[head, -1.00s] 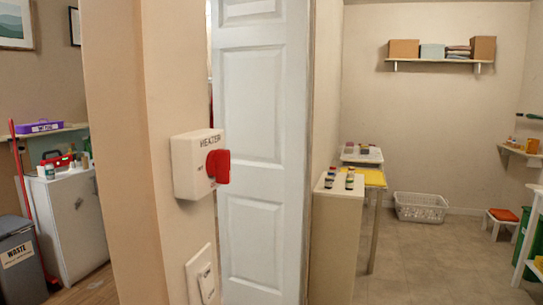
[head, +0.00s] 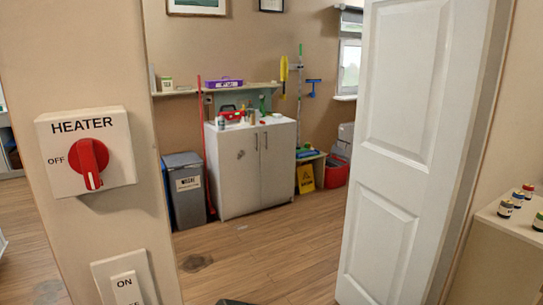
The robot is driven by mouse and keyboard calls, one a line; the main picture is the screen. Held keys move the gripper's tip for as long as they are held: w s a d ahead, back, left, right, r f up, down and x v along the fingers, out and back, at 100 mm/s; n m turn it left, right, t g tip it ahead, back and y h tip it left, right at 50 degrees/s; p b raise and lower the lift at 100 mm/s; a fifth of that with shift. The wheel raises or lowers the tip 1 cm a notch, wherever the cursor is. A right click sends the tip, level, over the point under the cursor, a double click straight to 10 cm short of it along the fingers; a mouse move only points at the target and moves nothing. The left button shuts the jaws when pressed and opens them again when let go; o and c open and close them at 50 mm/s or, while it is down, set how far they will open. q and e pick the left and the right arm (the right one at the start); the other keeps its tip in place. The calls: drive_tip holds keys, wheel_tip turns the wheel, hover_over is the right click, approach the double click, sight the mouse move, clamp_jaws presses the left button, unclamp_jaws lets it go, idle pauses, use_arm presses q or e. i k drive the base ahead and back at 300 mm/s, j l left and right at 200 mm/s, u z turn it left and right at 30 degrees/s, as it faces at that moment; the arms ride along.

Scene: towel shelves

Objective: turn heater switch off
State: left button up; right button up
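The heater switch (head: 118,172) is a white box marked HEATER on the wall edge at the left. Its red knob (head: 88,160) has a grip bar with a white mark at its lower end. The bar points down, slightly to the right. The word OFF is printed to the left of the knob, and any other label is hidden or not readable. Neither of my grippers is in view, and nothing touches the knob.
A white door (head: 395,150) stands open to the right. Beyond it are a white cabinet (head: 245,180), a waste bin (head: 186,200) and wooden floor. Small jars (head: 512,203) stand on a ledge at far right.

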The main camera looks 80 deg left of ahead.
sight(88, 157)
drive_tip(key=i+u, duration=0.2)
drive_tip(key=i, duration=0.5)
drive_tip(key=i+l+u, duration=0.15)
drive_tip(key=i, duration=0.55)
drive_tip(key=u, duration=4.6)
